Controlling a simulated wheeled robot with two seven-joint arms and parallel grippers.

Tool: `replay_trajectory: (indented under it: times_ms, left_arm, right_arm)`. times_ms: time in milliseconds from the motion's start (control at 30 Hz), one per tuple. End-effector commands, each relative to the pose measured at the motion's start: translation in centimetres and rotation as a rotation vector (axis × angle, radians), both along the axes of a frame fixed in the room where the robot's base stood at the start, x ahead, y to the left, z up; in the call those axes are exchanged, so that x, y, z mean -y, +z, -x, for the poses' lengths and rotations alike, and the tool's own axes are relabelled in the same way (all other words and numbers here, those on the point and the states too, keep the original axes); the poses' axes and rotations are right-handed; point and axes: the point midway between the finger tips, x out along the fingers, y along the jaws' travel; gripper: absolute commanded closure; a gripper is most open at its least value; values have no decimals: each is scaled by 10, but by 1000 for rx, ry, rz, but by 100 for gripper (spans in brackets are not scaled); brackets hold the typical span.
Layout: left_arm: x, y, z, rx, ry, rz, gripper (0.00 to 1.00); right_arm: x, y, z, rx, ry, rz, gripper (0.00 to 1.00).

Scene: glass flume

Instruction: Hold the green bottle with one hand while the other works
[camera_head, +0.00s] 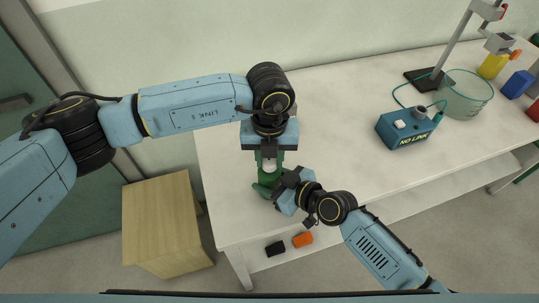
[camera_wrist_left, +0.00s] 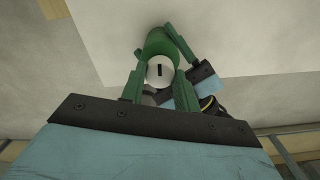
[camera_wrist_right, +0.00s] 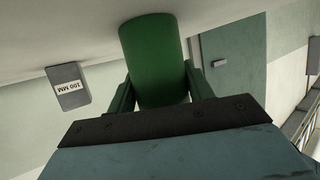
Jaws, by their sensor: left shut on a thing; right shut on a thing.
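The green bottle (camera_head: 264,190) stands on the white table near its left end, partly hidden by my grippers. Its white cap (camera_wrist_left: 160,70) has a dark mark on top. My left gripper (camera_head: 268,158) comes down from above, with its green fingers on either side of the cap, shut on it. My right gripper (camera_head: 277,189) reaches in from the lower right and is shut around the bottle's body. In the right wrist view the green bottle (camera_wrist_right: 153,60) fills the space between the fingers. The bottle's lower end is hard to make out.
A wooden cabinet (camera_head: 160,220) stands left. Orange (camera_head: 302,240) and black (camera_head: 275,248) items lie low in front.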

Motion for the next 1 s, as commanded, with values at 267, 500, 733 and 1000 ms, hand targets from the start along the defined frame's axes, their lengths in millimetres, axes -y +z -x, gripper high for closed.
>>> replay_trajectory:
  times_ms: [267, 500, 733, 1000]
  left_arm:
    - [1, 1, 0, 0, 70, 2, 92]
    - [1, 1, 0, 0, 80, 2, 92]
    - [1, 1, 0, 0, 80, 2, 68]
    - [0, 0, 0, 0, 79, 1, 47]
  right_arm:
    - [1, -1, 0, -1, -1, 2, 75]
    - [1, -1, 0, -2, -1, 1, 75]
    - [1, -1, 0, -2, -1, 1, 75]
    - [0, -1, 0, -2, 0, 1, 75]
